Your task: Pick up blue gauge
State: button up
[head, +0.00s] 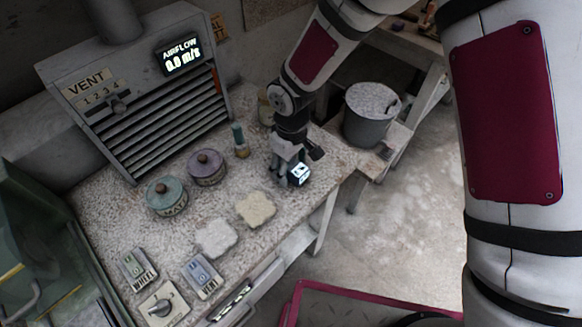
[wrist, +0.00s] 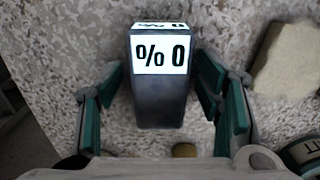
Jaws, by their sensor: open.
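The gauge (head: 299,175) is a small dark grey-blue block with a lit white display, standing on the speckled bench near its right edge. In the wrist view the gauge (wrist: 160,100) sits between my fingers, its display reading "% 0" from this side. My gripper (head: 287,168) is lowered over the bench at the gauge. In the wrist view my gripper (wrist: 160,98) is open, with one teal-padded finger on each side of the gauge. Gaps show between the pads and the gauge. The head view partly hides the gauge behind my fingers.
A beige slab (head: 255,209) and a pale slab (head: 216,238) lie left of the gauge. A blue-topped bottle (head: 240,141), a purple jar (head: 206,167) and a teal jar (head: 166,196) stand behind. A bucket (head: 371,114) stands beyond the bench (head: 120,220).

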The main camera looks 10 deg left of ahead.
aim_at(291, 163)
jog(key=shift+f, duration=0.25)
dwell(0.3)
jog(key=c, duration=1.4)
jog(key=shift+o, duration=0.2)
jog(key=shift+r, duration=0.8)
notch_tip(291, 163, up, 2)
jog(key=shift+w+r+b, duration=0.1)
jog(key=shift+r+b, duration=0.1)
jog(key=shift+b, duration=0.1)
jog(key=s, duration=0.5)
jog(key=s+d+r+b, duration=0.1)
jog(key=s, duration=1)
jog(key=shift+d+r, duration=0.25)
jog(key=shift+d, duration=0.1)
